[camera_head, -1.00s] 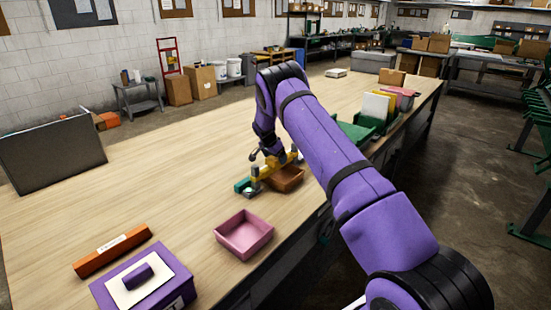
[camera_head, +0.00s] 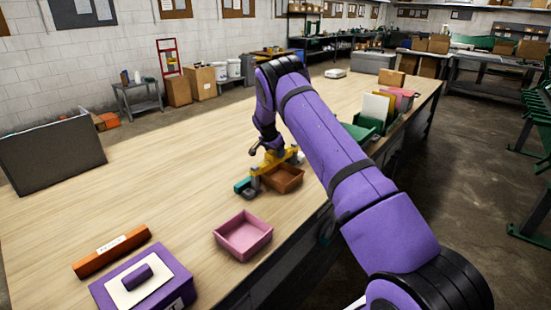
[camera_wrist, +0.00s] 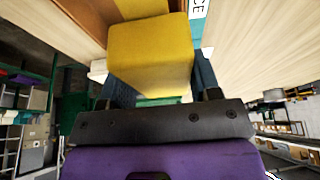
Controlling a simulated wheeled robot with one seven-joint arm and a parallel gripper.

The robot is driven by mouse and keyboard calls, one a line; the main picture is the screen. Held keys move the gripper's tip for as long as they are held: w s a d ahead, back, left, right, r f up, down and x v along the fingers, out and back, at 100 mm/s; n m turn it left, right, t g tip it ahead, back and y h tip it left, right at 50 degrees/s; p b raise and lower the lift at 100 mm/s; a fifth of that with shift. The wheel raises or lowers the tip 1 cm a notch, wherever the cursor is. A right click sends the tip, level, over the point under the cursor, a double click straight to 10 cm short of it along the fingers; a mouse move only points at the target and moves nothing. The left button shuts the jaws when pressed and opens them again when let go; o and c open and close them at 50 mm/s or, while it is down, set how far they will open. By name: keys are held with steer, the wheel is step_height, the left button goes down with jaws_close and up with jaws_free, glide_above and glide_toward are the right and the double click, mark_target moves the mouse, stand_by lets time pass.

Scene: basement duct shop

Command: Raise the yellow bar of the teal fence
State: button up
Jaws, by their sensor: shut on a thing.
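The teal fence (camera_head: 243,186) stands on the wooden table, its base partly hidden by the bar and the brown tray. Its yellow bar (camera_head: 270,164) sits above the base at grey posts (camera_head: 255,183). My gripper (camera_head: 271,149) is over the bar, its fingers mostly hidden by my arm in the head view. In the wrist view, my gripper (camera_wrist: 158,88) is shut on a yellow block of the bar (camera_wrist: 150,55), with a dark finger on each side.
A brown tray (camera_head: 284,180) is close beside the fence. A pink tray (camera_head: 243,236), an orange box (camera_head: 112,251) and a purple box (camera_head: 142,285) lie nearer. A green rack (camera_head: 362,130) stands farther right. The table's left middle is clear.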

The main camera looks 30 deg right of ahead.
steer(key=shift+r, duration=0.45)
steer(key=o, duration=1.2)
steer(key=shift+r, duration=0.1)
steer(key=shift+o, duration=0.4)
steer(key=v, duration=1)
steer(key=shift+a+r, duration=0.15)
steer(key=shift+r, duration=0.15)
